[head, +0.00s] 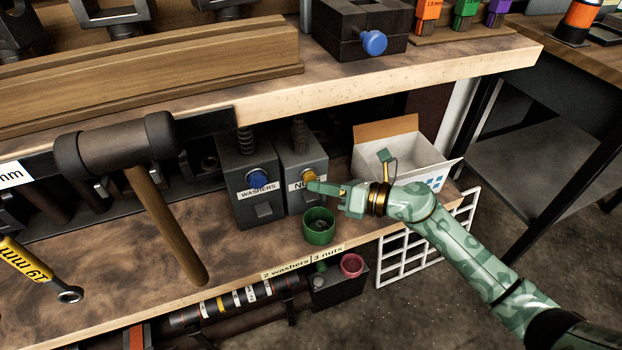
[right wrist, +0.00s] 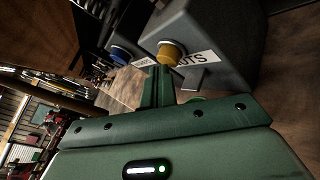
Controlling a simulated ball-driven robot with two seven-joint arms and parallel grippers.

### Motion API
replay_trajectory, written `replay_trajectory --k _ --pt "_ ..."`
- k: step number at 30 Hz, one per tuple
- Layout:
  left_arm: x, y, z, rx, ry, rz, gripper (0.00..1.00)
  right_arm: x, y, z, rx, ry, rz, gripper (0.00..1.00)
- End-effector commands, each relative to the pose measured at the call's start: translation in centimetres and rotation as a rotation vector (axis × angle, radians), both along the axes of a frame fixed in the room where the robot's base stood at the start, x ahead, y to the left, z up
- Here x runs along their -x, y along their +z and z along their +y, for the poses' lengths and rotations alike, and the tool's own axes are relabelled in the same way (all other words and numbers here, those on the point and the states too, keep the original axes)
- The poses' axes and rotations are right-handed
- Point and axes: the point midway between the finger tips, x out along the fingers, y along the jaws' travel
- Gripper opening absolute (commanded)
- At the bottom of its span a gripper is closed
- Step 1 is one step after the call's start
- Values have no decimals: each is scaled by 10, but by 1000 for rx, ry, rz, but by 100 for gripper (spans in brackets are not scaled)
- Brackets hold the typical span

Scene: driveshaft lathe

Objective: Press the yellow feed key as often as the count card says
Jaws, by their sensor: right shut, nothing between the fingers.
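The yellow feed key (head: 309,175) is a round button on the front of the grey feeder labelled "NUTS" (head: 299,161), its lettering partly hidden. My right gripper (head: 313,186) is shut and empty, its tips right at the yellow key; I cannot tell whether they touch it. In the right wrist view the yellow key (right wrist: 171,51) sits just beyond the shut fingers (right wrist: 158,74). The count card (head: 303,263) on the shelf's front edge reads "2 washers | 3 nuts". A green cup (head: 319,227) stands below the nuts feeder. My left gripper is not in view.
The washers feeder (head: 243,160) with its blue key (head: 257,179) stands to the left. An open white box (head: 405,150) is behind my right arm. A hammer (head: 130,150) hangs in front at left. The upper bench edge (head: 400,78) overhangs the shelf.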

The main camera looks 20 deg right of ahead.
Motion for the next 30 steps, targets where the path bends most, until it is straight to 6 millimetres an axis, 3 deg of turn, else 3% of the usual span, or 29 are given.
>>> replay_trajectory --k 30 --pt "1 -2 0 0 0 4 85 -8 1 0 0 0 -1 0"
